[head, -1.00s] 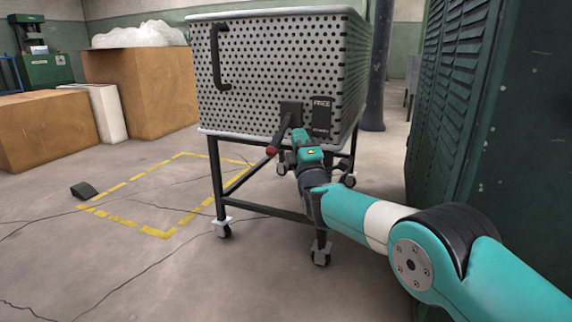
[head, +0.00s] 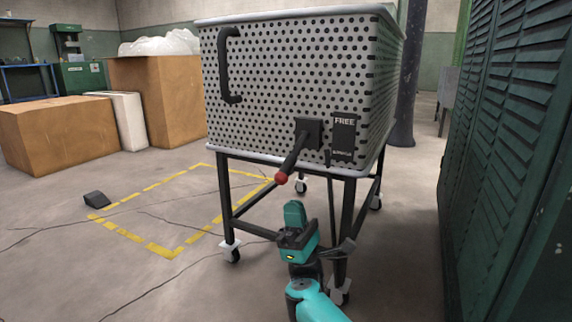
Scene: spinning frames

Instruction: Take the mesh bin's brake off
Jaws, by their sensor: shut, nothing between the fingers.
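The mesh bin (head: 275,85) is a perforated grey box on a dark legged frame with casters. On its front, a black brake lever (head: 293,153) with a red knob (head: 281,178) slants down and left from a black mount. A dark plate (head: 343,138) to its right reads FREE at the top; its lower word is too small to read. My teal gripper (head: 295,209) is shut and empty. It appears below the red knob and slightly right of it, apart from the lever, in front of the bin's legs.
A green louvred cabinet (head: 515,150) stands close on the right. A yellow dashed outline (head: 130,237) marks open floor at left, with a dark wedge (head: 96,199) beside it. Cardboard boxes (head: 55,130) stand behind. A black handle (head: 226,65) is on the bin's upper left.

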